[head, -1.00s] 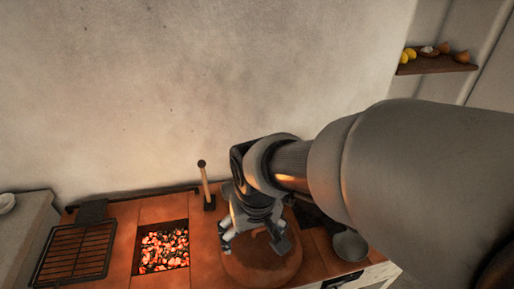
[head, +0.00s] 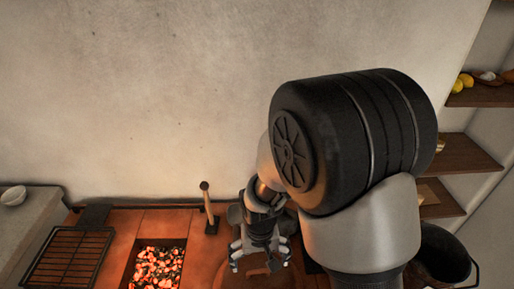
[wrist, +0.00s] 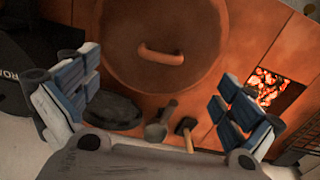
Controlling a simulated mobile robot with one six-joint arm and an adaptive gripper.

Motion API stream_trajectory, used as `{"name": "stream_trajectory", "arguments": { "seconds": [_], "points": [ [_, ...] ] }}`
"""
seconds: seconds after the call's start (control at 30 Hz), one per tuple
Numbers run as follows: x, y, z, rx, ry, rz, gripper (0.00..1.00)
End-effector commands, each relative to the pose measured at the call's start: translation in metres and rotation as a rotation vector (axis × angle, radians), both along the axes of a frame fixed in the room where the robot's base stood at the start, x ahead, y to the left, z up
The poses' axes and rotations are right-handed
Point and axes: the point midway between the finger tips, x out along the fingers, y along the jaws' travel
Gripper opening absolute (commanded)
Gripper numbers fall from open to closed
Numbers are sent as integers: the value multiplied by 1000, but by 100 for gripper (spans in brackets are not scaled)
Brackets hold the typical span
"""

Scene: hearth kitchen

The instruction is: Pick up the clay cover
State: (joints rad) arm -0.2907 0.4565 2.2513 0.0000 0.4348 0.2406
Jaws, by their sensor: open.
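The clay cover (wrist: 120,30) is a round, reddish-brown lid with a small loop handle (wrist: 160,55) on top. In the wrist view it fills the top middle, its upper edge cut off by the frame. It also shows at the bottom of the head view (head: 235,281), partly hidden by my gripper. My gripper (wrist: 157,90) is open and empty, its fingers wide apart. In the head view my gripper (head: 262,262) is above the cover. In the wrist view the handle lies beyond the fingertips, roughly centred between them, and nothing is between the fingers.
Glowing coals (head: 157,268) lie in a pit left of the cover, with a black grill rack (head: 70,258) further left. A hammer-like tool (head: 209,207) stands behind. A ladle (wrist: 160,122) and a dark round pan (wrist: 113,112) are near the cover. A black bucket (head: 443,256) is at right.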

Motion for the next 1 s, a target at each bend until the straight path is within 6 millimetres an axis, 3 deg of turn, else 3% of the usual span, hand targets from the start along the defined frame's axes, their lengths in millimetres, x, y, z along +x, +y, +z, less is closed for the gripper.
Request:
{"name": "stream_trajectory", "arguments": {
  "seconds": [0.03, 0.13, 0.47, 0.73, 1.0],
  "points": [
    [-1, 0, -15, -1, 4, 0, 100],
    [0, 0, -32, -1, 3, 0, 100],
    [1, 1, -52, 0, 0, 0, 100],
    [1, 4, -92, 0, 1, -1, 100],
    [2, 4, -96, 0, -2, 0, 100]
  ]
}}
